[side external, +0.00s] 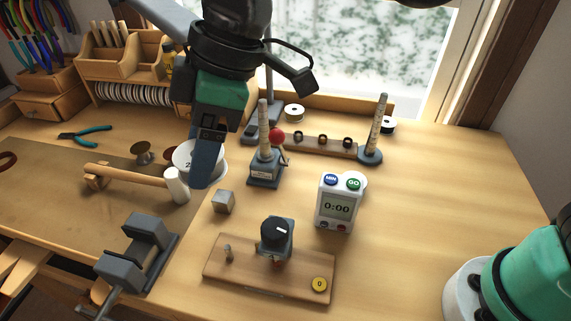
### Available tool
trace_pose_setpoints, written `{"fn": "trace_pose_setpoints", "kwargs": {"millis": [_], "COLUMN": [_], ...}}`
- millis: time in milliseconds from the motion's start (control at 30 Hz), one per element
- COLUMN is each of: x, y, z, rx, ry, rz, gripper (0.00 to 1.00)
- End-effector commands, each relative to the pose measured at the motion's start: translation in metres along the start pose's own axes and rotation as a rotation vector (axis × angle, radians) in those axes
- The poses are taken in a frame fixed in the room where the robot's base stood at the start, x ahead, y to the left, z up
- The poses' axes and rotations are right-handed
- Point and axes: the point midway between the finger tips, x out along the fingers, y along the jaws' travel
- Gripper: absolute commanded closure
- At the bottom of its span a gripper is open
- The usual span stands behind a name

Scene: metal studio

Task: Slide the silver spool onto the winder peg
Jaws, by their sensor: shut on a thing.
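I take this disc to be the silver spool, held between the fingers. The near finger hides its middle. The winder (264,170) stands to the right of my gripper, on a dark block base with a red crank knob. Its upright, pale peg (264,128) is bare in view. The spool is left of the peg and apart from it.
A timer (338,203) reading 0:00, a metal cube (223,201) and a wooden board with a black knob (277,230) stand in front. A vise (137,253) is front left.

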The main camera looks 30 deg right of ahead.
Motion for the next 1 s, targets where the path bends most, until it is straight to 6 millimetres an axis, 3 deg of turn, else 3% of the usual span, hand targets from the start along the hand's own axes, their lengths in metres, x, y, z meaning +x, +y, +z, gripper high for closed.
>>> {"fn": "trace_pose_setpoints", "kwargs": {"millis": [200,333,1000], "x": [0.049,0.072,0.122], "y": [0.0,0.0,0.0], "z": [0.021,0.03,0.051], "rx": [0.001,0.001,0.001], "ry": [0.0,0.0,0.0], "rz": [0.0,0.0,0.0], "gripper": [0.91,0.91,0.91]}}
